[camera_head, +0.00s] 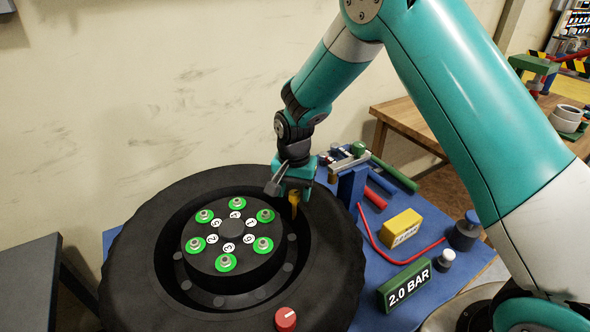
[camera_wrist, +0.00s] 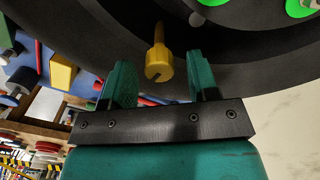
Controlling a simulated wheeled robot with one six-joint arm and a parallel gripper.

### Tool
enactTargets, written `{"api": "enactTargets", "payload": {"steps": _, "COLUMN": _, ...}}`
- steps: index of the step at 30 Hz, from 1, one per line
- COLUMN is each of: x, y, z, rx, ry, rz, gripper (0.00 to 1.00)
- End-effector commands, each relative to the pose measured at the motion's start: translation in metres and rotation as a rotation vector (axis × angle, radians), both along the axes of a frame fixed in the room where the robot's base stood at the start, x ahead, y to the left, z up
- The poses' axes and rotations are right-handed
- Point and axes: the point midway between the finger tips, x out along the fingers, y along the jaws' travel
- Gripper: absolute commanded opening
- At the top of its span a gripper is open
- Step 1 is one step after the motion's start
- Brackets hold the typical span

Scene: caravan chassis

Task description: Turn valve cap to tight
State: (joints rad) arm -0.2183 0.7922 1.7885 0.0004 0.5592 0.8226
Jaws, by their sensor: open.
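The yellow valve cap (camera_wrist: 159,66) sits on a yellow stem at the wheel's dark inner rim; a dark line marks its end face. In the head view the yellow cap (camera_head: 295,198) shows just below my gripper (camera_head: 287,186), partly covered by it. In the wrist view my gripper (camera_wrist: 160,62) is open, with one green finger on each side of the cap and a visible gap on both sides. I cannot tell how deep the cap lies between the fingers. The black tyre (camera_head: 135,270) lies flat around the hub.
The hub (camera_head: 237,282) carries several green-ringed nuts and numbered discs. A red knob (camera_head: 285,319) stands at the tyre's front. On the blue mat are a green "2.0 BAR" block (camera_head: 405,287), a yellow box (camera_head: 402,229) and a red hose (camera_head: 375,243). A wall stands behind.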

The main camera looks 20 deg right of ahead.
Motion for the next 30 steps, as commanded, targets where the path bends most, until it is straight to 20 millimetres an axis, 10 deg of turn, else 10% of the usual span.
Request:
{"api": "enactTargets", "payload": {"steps": 18, "x": 0.001, "y": 0.000, "z": 0.137, "rx": 0.001, "ry": -0.006, "rz": -0.001, "gripper": 0.54}}
{"api": "enactTargets", "payload": {"steps": 30, "x": 0.000, "y": -0.001, "z": 0.170, "rx": 0.000, "ry": -0.001, "rz": -0.002, "gripper": 0.54}}
